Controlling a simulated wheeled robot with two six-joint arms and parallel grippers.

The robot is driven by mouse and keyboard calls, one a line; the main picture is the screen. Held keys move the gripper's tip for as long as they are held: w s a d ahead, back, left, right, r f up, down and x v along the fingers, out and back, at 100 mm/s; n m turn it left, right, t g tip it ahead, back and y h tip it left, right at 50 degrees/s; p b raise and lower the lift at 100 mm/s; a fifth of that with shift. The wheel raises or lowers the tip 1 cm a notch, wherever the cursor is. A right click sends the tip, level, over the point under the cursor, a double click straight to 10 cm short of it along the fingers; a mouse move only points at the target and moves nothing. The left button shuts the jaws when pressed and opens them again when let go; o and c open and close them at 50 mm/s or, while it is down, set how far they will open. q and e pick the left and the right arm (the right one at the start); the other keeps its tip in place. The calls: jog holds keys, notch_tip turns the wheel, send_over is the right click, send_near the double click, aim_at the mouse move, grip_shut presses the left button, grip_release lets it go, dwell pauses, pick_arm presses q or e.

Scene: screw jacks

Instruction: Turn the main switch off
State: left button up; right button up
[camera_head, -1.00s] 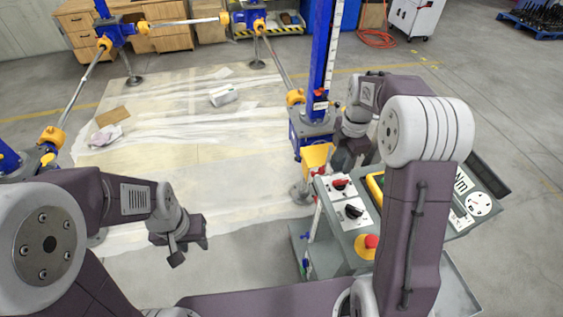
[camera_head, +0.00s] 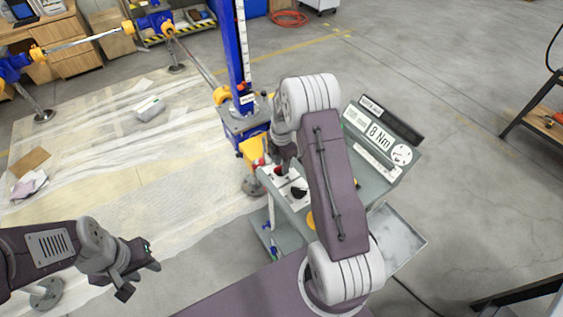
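The control cart (camera_head: 375,185) stands right of centre with a sloped panel. My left gripper (camera_head: 140,279) is open and empty at lower left, over the floor.
A blue screw jack column (camera_head: 235,60) stands just behind the cart. Plastic sheeting (camera_head: 130,150) covers the floor at left. A cart shelf (camera_head: 398,238) sticks out at lower right. A dark-framed table (camera_head: 540,115) stands at far right. Floor between is clear.

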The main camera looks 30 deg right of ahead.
jog(key=shift+a, duration=0.1)
jog(key=shift+a, duration=0.1)
jog(key=shift+c, duration=1.3)
grip_shut()
